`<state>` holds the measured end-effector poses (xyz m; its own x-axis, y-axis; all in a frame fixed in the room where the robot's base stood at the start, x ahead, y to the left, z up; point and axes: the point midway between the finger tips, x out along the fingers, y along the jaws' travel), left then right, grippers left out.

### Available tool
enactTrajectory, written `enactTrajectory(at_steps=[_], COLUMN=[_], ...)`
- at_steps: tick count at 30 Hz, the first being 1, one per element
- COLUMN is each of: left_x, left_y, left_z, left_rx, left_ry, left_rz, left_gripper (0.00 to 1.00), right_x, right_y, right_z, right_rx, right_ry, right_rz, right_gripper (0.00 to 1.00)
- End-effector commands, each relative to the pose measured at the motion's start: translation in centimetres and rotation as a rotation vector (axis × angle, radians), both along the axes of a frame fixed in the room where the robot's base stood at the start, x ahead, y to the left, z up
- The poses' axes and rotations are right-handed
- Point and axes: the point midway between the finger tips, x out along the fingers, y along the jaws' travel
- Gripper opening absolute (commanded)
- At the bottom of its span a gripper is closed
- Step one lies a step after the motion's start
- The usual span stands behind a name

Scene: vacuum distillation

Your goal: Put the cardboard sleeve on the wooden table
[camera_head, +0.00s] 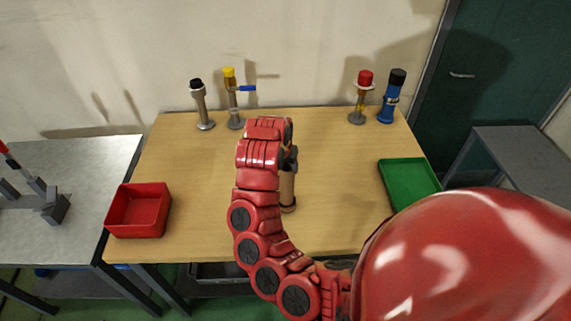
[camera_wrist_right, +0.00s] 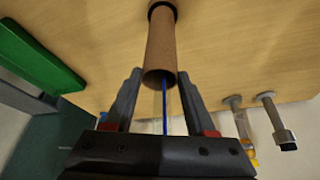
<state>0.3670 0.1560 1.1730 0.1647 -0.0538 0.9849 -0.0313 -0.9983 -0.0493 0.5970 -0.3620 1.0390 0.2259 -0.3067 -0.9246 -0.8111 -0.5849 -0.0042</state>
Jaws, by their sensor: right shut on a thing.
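The brown cardboard sleeve (camera_wrist_right: 161,45) is an upright tube in the middle of the wrist view. In the head view it shows partly (camera_head: 287,187) behind my right arm, over the middle of the wooden table (camera_head: 205,190). My right gripper (camera_wrist_right: 159,74) has its fingertips on both sides of the sleeve's near end and is shut on it; in the head view it is mostly hidden by the wrist (camera_head: 290,158). A thin blue line (camera_wrist_right: 164,105), seemingly in clear glass, runs from the sleeve's open end. The sleeve's far end has a dark ring; whether it touches the table I cannot tell. My left gripper is not in view.
A red bin (camera_head: 139,210) stands at the table's left edge, a green tray (camera_head: 409,186) at the right. Along the back stand black-topped (camera_head: 201,106), yellow-topped (camera_head: 231,100), red-topped (camera_head: 360,98) and blue (camera_head: 390,100) pieces. Table areas beside my arm are clear.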

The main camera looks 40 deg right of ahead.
Motion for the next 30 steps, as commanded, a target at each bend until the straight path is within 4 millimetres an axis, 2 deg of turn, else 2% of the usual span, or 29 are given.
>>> enactTrajectory(at_steps=[5,6,10,11,21,23,27,30], left_x=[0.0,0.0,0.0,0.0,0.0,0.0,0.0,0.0], left_y=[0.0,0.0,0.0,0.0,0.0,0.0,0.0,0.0], left_z=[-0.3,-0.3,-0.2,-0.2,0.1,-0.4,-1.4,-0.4], left_rx=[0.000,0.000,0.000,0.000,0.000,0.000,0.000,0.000], left_ry=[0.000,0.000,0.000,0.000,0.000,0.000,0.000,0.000], left_rz=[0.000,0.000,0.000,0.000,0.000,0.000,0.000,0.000], left_gripper=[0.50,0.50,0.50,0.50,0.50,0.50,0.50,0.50], right_x=[0.0,0.0,0.0,0.0,0.0,0.0,-0.4,-1.1], right_y=[0.0,0.0,0.0,0.0,0.0,0.2,1.2,1.8], right_z=[-0.4,-0.4,-0.3,-0.3,0.2,0.4,2.9,5.2], right_rx=[-0.002,-0.002,-0.001,-0.001,0.001,-0.003,-0.003,0.002], right_ry=[0.000,0.000,0.001,0.001,0.001,-0.001,-0.009,-0.003], right_rz=[0.001,0.001,0.001,0.001,0.001,0.004,0.005,0.004], right_gripper=[0.00,0.59,0.83,0.86,0.86,0.86,0.86,0.86])
